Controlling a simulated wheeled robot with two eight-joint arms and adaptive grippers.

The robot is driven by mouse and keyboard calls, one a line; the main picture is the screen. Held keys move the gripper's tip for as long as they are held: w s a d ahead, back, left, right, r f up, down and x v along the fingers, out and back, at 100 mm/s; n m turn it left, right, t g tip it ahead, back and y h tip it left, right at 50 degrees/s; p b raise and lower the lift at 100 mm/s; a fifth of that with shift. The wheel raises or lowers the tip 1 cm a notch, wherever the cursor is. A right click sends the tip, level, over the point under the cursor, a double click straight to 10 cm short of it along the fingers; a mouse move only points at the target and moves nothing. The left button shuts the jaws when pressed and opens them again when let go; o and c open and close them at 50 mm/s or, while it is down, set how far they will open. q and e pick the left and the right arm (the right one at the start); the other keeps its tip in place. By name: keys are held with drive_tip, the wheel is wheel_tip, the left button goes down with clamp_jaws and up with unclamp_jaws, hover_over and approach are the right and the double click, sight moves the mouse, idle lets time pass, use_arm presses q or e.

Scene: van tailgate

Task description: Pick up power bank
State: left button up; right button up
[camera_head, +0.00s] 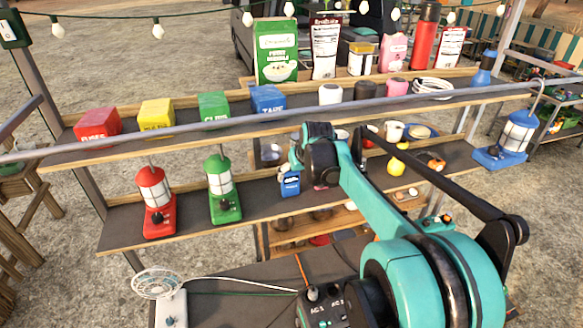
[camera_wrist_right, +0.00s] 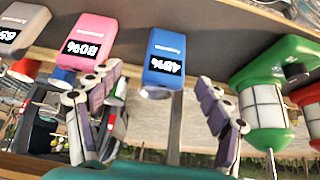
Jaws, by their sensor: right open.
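A blue power bank (camera_head: 289,183) with a white-on-black display stands on the lower shelf, left of my right wrist in the head view. In the right wrist view the blue power bank (camera_wrist_right: 167,58) reads 45% and appears between the fingers. A pink power bank (camera_wrist_right: 88,42) reading 80% and a grey one (camera_wrist_right: 20,30) stand beside it, the grey one cut by the frame. My right gripper (camera_wrist_right: 157,75) is open, with nothing between its pads that I can see held. In the head view its fingers are hidden behind the wrist. My left gripper is not in view.
A green lantern (camera_head: 223,190) and a red lantern (camera_head: 156,202) stand left on the lower shelf (camera_head: 120,232). A metal rail (camera_head: 200,128) crosses in front of the upper shelf. Yellow fruit (camera_head: 396,165) lies right of my arm. A fan (camera_head: 158,284) stands below left.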

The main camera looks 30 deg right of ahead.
sight(291, 179)
drive_tip(key=shift+w+d, duration=0.15)
drive_tip(key=shift+w, duration=0.15)
drive_tip(key=x, duration=0.5)
drive_tip(key=a+p+x, duration=0.1)
drive_tip(key=x, duration=0.2)
drive_tip(key=shift+s+r, duration=0.1)
drive_tip(key=shift+s, duration=0.05)
drive_tip(key=c, duration=1.4)
